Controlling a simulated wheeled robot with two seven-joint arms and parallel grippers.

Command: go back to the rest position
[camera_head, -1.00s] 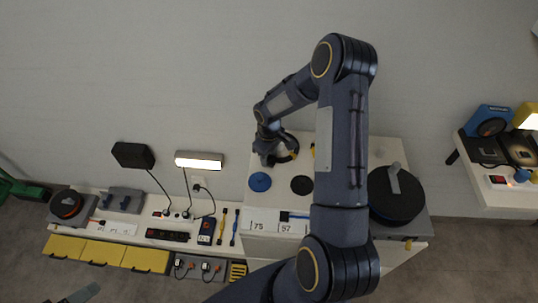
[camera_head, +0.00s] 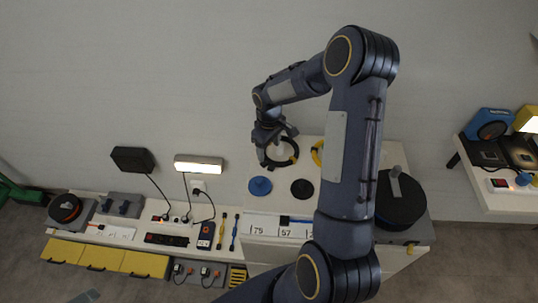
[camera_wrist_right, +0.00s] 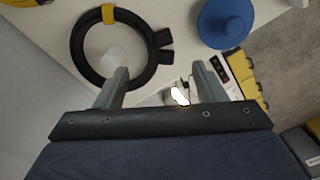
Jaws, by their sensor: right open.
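My right arm reaches over the white table (camera_head: 320,205) from the bottom of the head view. My right gripper (camera_head: 270,155) is open and points down near a black ring with a yellow band (camera_head: 295,153). In the right wrist view, the open jaws (camera_wrist_right: 160,80) have nothing between their tips. The black ring (camera_wrist_right: 77,45) lies beyond the left finger, around a pale peg. A grey part at the bottom left edge of the head view (camera_head: 86,297) may be my left gripper; its jaws cannot be made out.
A blue knobbed disc (camera_head: 260,187), a dark disc (camera_head: 302,188) and a large black round thing (camera_head: 402,212) are on the table. A bench (camera_head: 122,232) with tools and lit lamp (camera_head: 199,164) stands left. Another bench (camera_head: 505,197) stands right. The wall behind is bare.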

